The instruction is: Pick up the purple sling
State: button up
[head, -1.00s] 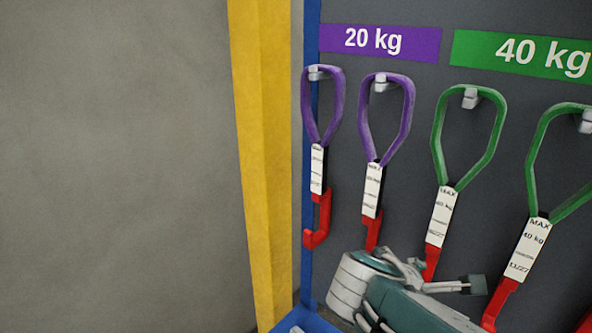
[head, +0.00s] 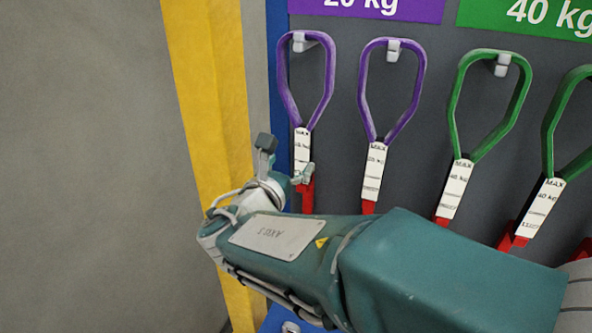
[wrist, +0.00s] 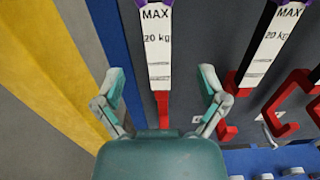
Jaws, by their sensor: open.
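Two purple slings hang on grey pegs under the purple 20 kg sign (head: 370,8). The left purple sling (head: 302,147) hangs nearest the blue post, with a white MAX 20 kg tag (wrist: 157,45) and a red hook (wrist: 162,106) below. The second purple sling (head: 374,170) hangs to its right. My gripper (head: 285,159) is open at the lower part of the left sling. In the wrist view, my gripper (wrist: 161,79) has one finger on each side of that sling, apart from it, near where tag meets red hook. My arm hides the lower hooks in the head view.
Green slings (head: 454,190) hang to the right under the green 40 kg sign (head: 530,15). A blue post (head: 278,60) and a yellow post (head: 205,100) stand left of the board. More red hooks (wrist: 295,95) show at the right in the wrist view. The far left is bare wall.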

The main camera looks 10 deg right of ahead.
aim_at(300, 145)
jog(key=x, duration=0.3)
jog(key=shift+s+d, duration=0.1)
jog(key=shift+d, duration=0.2)
jog(key=shift+w, duration=0.55)
jog(key=x, duration=0.3)
jog(key=shift+w+r, duration=0.1)
jog(key=shift+w, duration=0.4)
jog(key=shift+d, duration=0.4)
jog(key=shift+a, duration=0.1)
jog(key=c, duration=1.1)
jog(key=shift+a, duration=0.2)
grip_shut()
jog(key=shift+r, duration=0.1)
